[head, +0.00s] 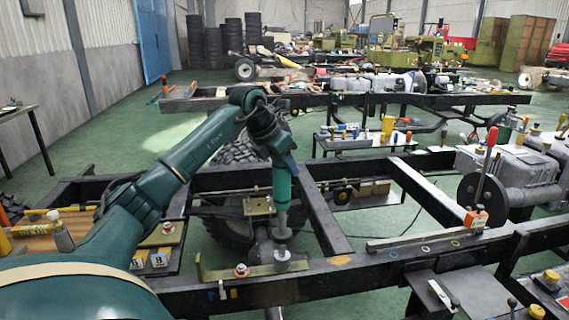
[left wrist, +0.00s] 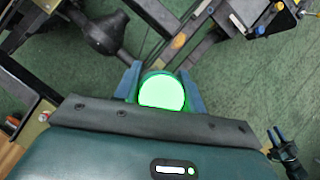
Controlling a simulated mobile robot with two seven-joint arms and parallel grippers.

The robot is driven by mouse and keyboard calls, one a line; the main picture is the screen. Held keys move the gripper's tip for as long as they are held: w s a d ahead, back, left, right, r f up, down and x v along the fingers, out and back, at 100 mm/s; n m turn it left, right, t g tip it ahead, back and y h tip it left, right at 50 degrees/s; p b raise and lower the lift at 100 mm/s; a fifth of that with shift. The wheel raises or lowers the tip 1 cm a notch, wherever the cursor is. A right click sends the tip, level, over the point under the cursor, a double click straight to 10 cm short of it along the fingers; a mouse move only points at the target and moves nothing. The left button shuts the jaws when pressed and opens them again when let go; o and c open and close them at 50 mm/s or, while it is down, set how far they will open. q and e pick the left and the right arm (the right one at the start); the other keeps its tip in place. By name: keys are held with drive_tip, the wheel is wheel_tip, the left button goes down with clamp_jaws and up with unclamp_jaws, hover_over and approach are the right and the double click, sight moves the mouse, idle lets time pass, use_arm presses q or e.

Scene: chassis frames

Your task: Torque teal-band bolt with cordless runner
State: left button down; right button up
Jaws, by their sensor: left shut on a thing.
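My left gripper (head: 281,160) points straight down and is shut on the cordless runner (head: 282,187), a teal cylinder with a grey shaft below it. In the left wrist view the jaws (left wrist: 160,88) sit on both sides of the runner's round end (left wrist: 162,92), which glows bright green. The runner stands upright, its lower end over a grey bolt head (head: 282,256) at the gold bracket on the chassis rail. I cannot make out a teal band there. A dark pronged shape (left wrist: 280,145) at the lower right of the left wrist view may be my right gripper; its opening is unclear.
A second bolt with a reddish ring (head: 241,270) stands on the gold bracket (head: 215,274). Black chassis rails (head: 330,285) run across the front. A red-handled lever (head: 490,145) rises at the right. A wooden-topped surface with small boxes (head: 35,240) lies at the left.

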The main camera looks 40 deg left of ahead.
use_arm(q)
drive_tip(key=shift+f+b, duration=0.4)
drive_tip(key=shift+f, duration=0.15)
idle(1.2)
drive_tip(key=shift+s+d+f+p, duration=0.1)
drive_tip(key=shift+f+p, duration=0.1)
drive_tip(key=shift+p, duration=0.1)
idle(0.8)
drive_tip(key=shift+p, duration=0.35)
idle(0.8)
drive_tip(key=shift+r, duration=0.25)
drive_tip(key=shift+r+p, duration=1.55)
drive_tip(key=shift+p, duration=0.15)
